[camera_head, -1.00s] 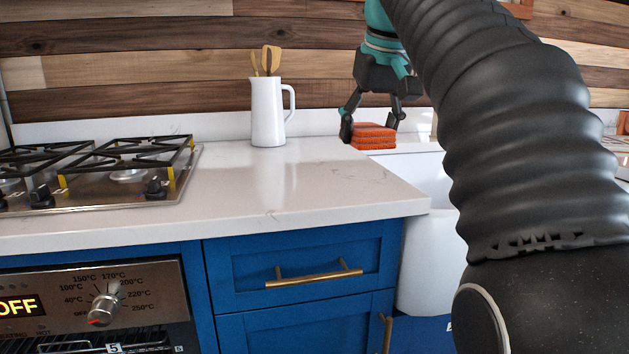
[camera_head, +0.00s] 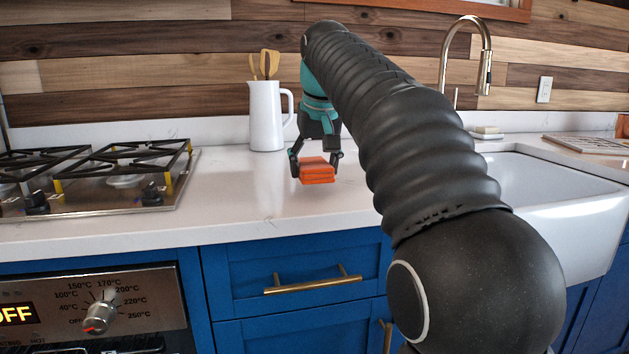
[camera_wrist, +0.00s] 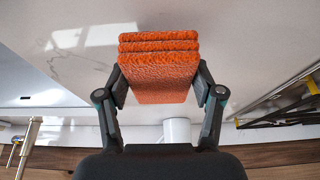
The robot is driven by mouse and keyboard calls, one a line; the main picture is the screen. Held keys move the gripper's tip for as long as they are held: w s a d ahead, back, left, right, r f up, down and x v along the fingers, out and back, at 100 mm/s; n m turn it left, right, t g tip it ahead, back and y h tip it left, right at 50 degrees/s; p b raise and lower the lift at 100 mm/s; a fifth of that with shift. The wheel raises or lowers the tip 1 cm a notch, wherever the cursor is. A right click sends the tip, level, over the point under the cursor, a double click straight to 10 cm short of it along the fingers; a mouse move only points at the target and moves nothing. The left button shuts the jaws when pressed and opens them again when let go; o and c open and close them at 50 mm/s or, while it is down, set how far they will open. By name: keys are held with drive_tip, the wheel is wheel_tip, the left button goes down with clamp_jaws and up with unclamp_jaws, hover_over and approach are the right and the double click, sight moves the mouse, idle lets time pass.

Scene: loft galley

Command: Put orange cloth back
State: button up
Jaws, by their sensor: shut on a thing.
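The orange cloth (camera_head: 317,172) is a folded, layered block. My gripper (camera_head: 316,168) is shut on it, with one finger on each side. The cloth is over the white counter (camera_head: 230,190), between the white jug and the sink; whether it touches the counter I cannot tell. In the wrist view the cloth (camera_wrist: 158,68) sits between the two fingertips (camera_wrist: 160,90), its folded layers at the far end.
A white jug (camera_head: 265,118) with wooden utensils stands just left of and behind my gripper. A gas hob (camera_head: 100,180) is at the left. A white sink (camera_head: 545,190) with a brass tap (camera_head: 485,60) is at the right. The counter's front middle is clear.

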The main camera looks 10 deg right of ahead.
sight(315, 181)
drive_tip(key=shift+f, duration=1.6)
drive_tip(key=shift+f, duration=0.1)
drive_tip(key=o, duration=1)
drive_tip(key=shift+r, duration=0.25)
drive_tip(key=v, duration=1.1)
drive_tip(key=shift+s+r, duration=0.25)
drive_tip(key=shift+r, duration=0.1)
drive_tip(key=shift+s+f, duration=0.1)
